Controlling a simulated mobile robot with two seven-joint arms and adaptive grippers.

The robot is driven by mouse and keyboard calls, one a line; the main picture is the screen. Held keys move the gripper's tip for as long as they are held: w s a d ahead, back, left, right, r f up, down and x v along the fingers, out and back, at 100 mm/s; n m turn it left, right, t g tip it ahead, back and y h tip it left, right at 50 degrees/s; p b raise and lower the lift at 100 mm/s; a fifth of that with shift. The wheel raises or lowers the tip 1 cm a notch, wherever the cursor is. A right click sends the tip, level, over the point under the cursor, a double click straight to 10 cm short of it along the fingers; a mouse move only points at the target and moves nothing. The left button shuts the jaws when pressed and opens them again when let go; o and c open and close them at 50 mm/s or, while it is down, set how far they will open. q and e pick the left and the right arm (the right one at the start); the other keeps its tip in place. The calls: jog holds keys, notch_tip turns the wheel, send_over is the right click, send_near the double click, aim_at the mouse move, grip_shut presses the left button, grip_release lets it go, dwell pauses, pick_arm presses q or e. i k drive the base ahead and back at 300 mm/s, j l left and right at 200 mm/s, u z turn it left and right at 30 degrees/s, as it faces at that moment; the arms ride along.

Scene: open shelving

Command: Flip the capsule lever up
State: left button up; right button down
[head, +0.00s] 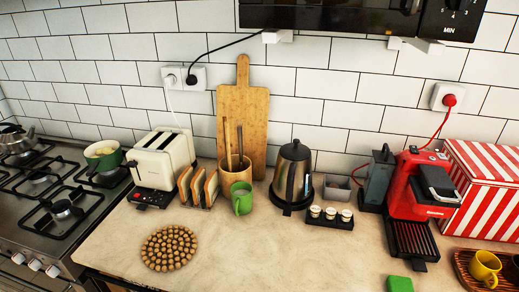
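The red capsule coffee machine (405,192) stands on the right of the counter in the head view. Its capsule lever (435,179), a grey and black part, is at the top front of the machine. I cannot tell its exact position from this angle. A dark slatted drip tray (410,240) extends from the machine's front. Neither of my grippers is in view.
A red-and-white striped box (483,190) stands close to the machine's right. A rack of capsules or small cups (330,217) and a kettle (292,175) are to the left. The front middle counter is clear.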

aim_at(435, 181)
jog(key=z, duration=1.45)
jog(key=k+j+u, duration=0.1)
jog(key=u, duration=0.25)
jog(key=k+j+u, duration=0.2)
jog(key=u, duration=0.15)
